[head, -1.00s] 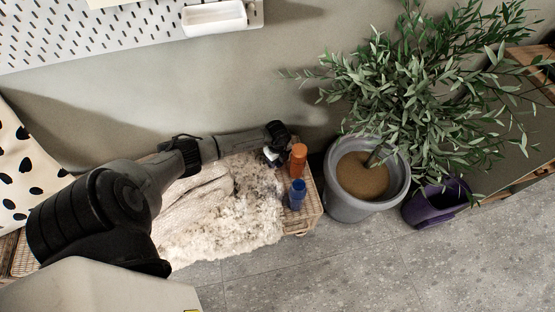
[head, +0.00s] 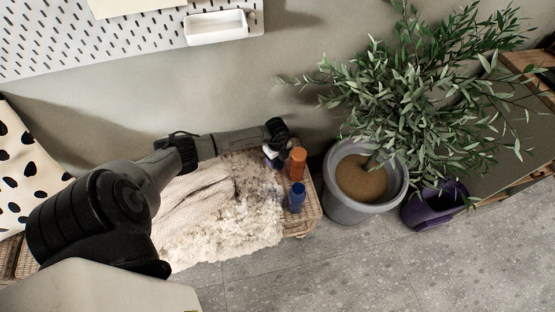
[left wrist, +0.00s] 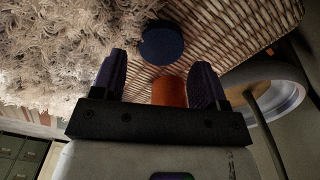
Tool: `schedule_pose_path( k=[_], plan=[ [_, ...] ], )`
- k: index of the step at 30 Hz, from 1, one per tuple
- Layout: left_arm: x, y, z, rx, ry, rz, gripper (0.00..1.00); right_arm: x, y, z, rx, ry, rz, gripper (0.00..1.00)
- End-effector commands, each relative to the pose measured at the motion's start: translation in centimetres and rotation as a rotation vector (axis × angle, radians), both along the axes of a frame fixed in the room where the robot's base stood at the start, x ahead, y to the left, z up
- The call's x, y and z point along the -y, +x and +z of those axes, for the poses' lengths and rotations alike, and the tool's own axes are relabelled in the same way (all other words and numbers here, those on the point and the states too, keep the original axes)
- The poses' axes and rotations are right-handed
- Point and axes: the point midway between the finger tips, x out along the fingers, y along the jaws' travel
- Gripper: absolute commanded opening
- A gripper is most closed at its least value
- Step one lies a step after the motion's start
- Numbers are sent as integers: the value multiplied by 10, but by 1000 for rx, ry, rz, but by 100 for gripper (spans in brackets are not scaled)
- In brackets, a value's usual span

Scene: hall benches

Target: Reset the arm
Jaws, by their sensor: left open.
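My left arm reaches in from the left in the head view, above the wicker bench (head: 308,213). Its gripper (head: 277,133) is at the far right end of the bench, close to the wall. In the left wrist view the gripper (left wrist: 160,80) is open, its two dark fingers apart. An orange bottle (head: 297,163) stands just beside the gripper; its orange body (left wrist: 170,91) shows between the fingers in the wrist view. A blue bottle (head: 296,197) stands nearer the bench front; its round top (left wrist: 162,44) shows beyond the fingertips. My right gripper is not in view.
A shaggy cream throw (head: 250,205) covers much of the bench. A grey pot (head: 345,208) with a leafy plant stands right of it, and a purple bin (head: 425,212) beyond. A pegboard with a white tray (head: 215,28) hangs above. The floor in front is clear.

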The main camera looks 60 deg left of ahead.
Motion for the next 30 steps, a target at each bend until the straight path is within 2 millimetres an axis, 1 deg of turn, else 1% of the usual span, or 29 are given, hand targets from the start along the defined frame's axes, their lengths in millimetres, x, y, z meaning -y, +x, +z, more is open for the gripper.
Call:
schedule_pose_path(
  k=[1,3,9,12,18,26,30],
  plan=[
    [-1,0,17,2,1,-2,67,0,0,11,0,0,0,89],
    [0,0,30,1,1,-1,67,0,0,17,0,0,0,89],
    [0,0,61,0,1,-1,67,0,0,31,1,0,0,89],
    [0,0,71,0,-1,0,67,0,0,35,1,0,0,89],
    [0,0,83,-1,0,0,67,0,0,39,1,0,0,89],
    [0,0,84,-1,-1,0,67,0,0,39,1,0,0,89],
    [0,0,84,-1,-1,-47,67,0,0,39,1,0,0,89]
  ],
)
